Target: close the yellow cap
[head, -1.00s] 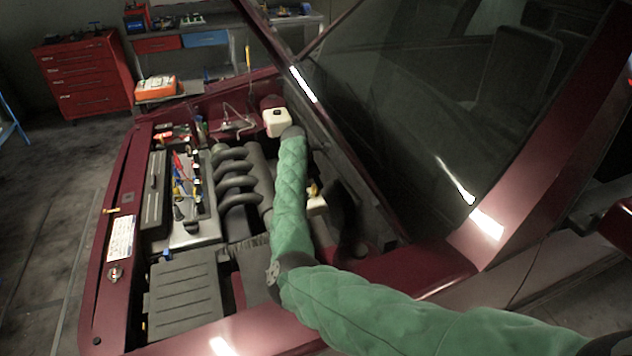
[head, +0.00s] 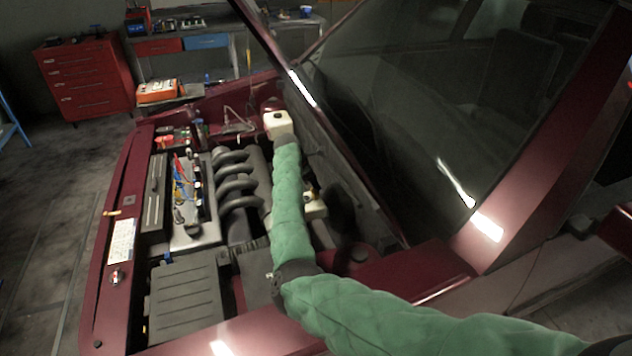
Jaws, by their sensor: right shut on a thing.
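A small yellow cap (head: 309,195) shows just right of my green right forearm, by a pale reservoir (head: 316,209) at the back of the engine bay. It is small and dim, and my forearm hides part of this spot. My right arm reaches in from the lower right, across the fender, with its dark wrist near the far white tank. My left gripper is not in view.
The white tank (head: 279,124) stands close to my wrist. The raised hood and windshield (head: 400,140) bound the right side. The engine's curved pipes (head: 232,185) and black box (head: 185,300) lie left. A red tool cabinet (head: 85,78) stands beyond the car.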

